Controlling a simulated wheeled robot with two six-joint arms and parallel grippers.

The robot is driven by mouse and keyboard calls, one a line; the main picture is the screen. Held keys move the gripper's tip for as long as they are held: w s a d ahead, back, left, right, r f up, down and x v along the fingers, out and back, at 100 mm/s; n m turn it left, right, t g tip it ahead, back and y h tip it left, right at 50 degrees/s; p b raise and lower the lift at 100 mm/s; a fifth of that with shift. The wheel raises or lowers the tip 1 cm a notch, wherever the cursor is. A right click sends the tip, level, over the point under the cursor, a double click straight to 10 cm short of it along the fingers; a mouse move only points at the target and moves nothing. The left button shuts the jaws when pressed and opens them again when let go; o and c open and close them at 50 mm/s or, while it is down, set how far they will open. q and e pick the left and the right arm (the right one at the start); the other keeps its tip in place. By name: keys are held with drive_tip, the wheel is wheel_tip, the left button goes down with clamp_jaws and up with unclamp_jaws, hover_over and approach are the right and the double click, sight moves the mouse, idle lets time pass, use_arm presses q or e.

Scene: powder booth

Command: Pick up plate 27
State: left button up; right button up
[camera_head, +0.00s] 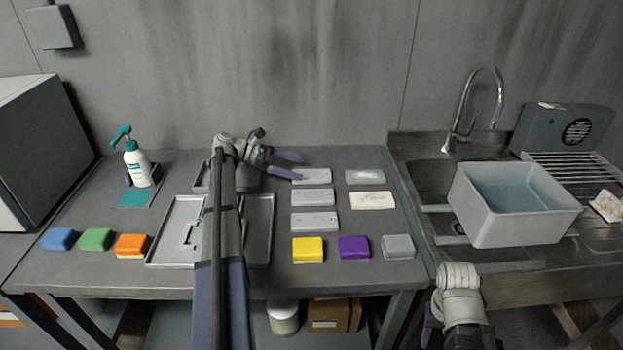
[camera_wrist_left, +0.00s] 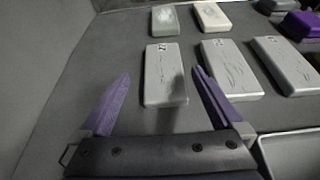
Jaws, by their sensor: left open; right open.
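Three light grey plates form a column: a far plate (camera_head: 311,176), a middle plate (camera_head: 313,197) and a near plate (camera_head: 314,222). In the left wrist view they are the left plate (camera_wrist_left: 165,80), the centre plate (camera_wrist_left: 231,68) and the right plate (camera_wrist_left: 285,65). Each has a small dark mark at one end, too small to read surely, so I cannot tell which is plate 27. My left gripper (camera_head: 299,168) is open and empty, its purple fingers pointing at the far plate. My right gripper (camera_head: 431,326) is low at the front, only partly visible.
Yellow (camera_head: 308,250), purple (camera_head: 354,248) and grey (camera_head: 398,246) blocks line the front. A metal tray (camera_head: 258,232) lies under my left arm. A water tub (camera_head: 480,217) stands at the sink.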

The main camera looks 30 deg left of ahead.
sight(312, 174)
use_arm(q)
drive_tip(key=x, duration=0.1)
drive_tip(key=b+x, duration=0.1)
drive_tip(key=x, duration=0.1)
drive_tip(key=b+x, duration=0.1)
drive_tip(key=shift+s+d+f, duration=0.2)
drive_tip(key=shift+s+f, duration=0.05)
drive_tip(key=shift+f, duration=0.15)
drive_tip(key=shift+w+d, duration=0.25)
drive_tip(key=shift+c, duration=0.2)
clamp_jaws()
